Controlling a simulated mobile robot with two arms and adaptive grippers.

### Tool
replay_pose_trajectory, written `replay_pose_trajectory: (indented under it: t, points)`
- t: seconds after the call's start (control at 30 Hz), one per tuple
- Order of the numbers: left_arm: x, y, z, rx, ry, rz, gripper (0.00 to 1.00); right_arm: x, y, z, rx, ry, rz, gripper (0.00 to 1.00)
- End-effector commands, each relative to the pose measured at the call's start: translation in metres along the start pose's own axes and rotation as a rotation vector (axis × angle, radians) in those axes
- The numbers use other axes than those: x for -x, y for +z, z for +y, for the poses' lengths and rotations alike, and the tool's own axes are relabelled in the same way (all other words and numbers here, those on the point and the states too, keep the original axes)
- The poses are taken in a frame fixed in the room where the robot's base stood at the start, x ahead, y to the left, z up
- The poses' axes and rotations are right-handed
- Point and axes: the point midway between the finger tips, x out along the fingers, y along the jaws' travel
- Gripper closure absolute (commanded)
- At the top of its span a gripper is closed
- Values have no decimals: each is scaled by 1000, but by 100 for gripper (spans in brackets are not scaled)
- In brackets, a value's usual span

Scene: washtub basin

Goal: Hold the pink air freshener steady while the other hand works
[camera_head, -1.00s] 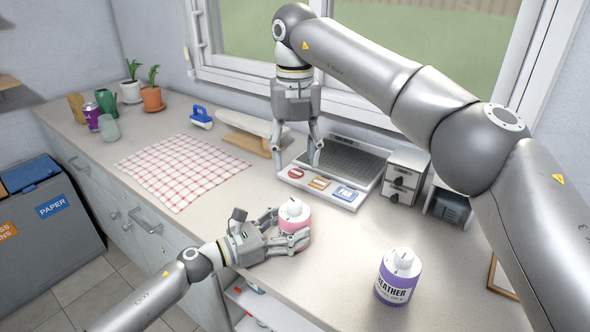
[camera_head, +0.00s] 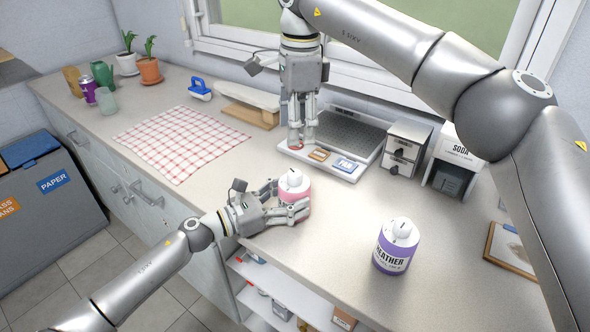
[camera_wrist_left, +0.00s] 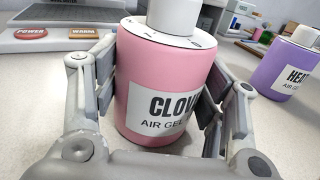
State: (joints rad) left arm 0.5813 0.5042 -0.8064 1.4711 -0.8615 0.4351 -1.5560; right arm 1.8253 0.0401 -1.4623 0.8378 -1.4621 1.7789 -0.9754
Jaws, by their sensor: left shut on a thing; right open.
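The pink air freshener (camera_head: 292,187) stands upright on the counter near its front edge, with a white cap. My left gripper (camera_head: 291,209) is shut around its sides. In the left wrist view the pink air freshener (camera_wrist_left: 160,85) fills the space between both fingers, and its label reads "CLOV", partly hidden. My right gripper (camera_head: 301,144) points down over the front left of the grey panel device (camera_head: 340,145), at its red button. Its fingers look close together, and whether they touch the button is hard to tell.
A purple "HEATHER" air freshener (camera_head: 393,252) stands to the right on the counter. A small drawer unit (camera_head: 405,150) and a soda dispenser (camera_head: 452,170) stand at the back right. A checkered cloth (camera_head: 180,140) lies left. The counter between the pink and purple fresheners is clear.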

Motion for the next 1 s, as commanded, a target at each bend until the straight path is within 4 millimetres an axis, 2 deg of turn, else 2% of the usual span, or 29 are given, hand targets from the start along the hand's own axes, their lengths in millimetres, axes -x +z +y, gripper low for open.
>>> replay_pose_trajectory:
  t: [0.1, 0.3, 0.53, 0.67, 1.0]
  points:
    - [0, -1, 0, -1, 1, 1, 65, 0, 0, 1, 187, -4, -2, 49]
    - [0, -1, 0, -1, 1, 1, 65, 0, -1, 2, 415, -10, -4, 49]
    - [0, -1, 0, -1, 1, 1, 65, -5, -1, 2, 505, -12, -5, 49]
    - [0, -1, 0, -1, 1, 1, 65, -22, -1, 3, 508, -9, -4, 49]
    - [0, -1, 0, -1, 1, 1, 65, -89, 0, 2, 504, -10, -4, 49]
